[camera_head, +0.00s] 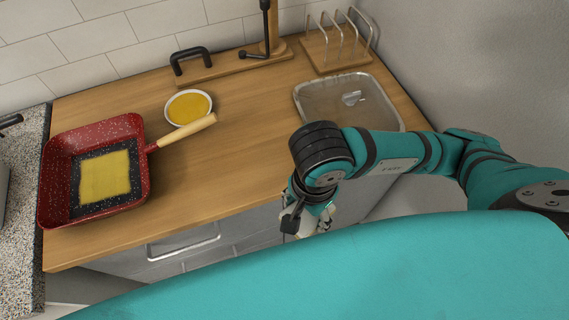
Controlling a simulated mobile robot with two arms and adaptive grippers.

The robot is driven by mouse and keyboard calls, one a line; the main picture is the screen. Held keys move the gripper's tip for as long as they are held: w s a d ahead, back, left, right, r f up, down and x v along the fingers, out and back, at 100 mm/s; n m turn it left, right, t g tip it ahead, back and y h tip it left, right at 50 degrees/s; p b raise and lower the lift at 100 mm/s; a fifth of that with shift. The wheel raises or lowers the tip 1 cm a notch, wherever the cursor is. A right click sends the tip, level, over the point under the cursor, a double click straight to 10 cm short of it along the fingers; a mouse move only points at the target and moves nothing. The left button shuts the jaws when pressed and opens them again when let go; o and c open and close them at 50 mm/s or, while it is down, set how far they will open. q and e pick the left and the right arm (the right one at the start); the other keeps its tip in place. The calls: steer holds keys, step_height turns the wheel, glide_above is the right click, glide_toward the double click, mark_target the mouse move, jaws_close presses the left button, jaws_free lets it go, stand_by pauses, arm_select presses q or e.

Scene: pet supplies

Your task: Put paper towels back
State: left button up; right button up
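No paper towels can be made out in the head view. A wooden stand (232,65) with a black handle, an upright wooden post and a black rod stands at the back of the counter; its top is cut off by the frame. My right gripper (306,222) hangs down at the counter's front edge, in front of the drawers. Its fingers are small and partly hidden, so I cannot tell whether they are open or shut. My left gripper is not in view.
A red speckled square pan (139,132) with a yellow slab inside sits at the left, its wooden handle near a bowl of yellow liquid (188,107). The middle of the wooden counter (245,135) is clear.

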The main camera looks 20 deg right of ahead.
steer(key=p, duration=0.5)
glide_above(284, 168)
steer(key=shift+s+f, duration=0.4)
steer(key=shift+f, duration=0.05)
steer(key=shift+w+f, duration=0.15)
steer(key=shift+w, duration=0.25)
steer(key=shift+w+f+p, duration=0.1)
steer(key=shift+f+p, duration=0.1)
steer(key=shift+p, duration=0.1)
step_height(284, 168, down, 3)
steer(key=shift+r+p, duration=0.1)
steer(key=shift+p, duration=0.65)
steer(key=shift+f, duration=0.35)
steer(key=o, duration=0.7)
steer(key=shift+b, duration=0.3)
steer(key=o, duration=0.4)
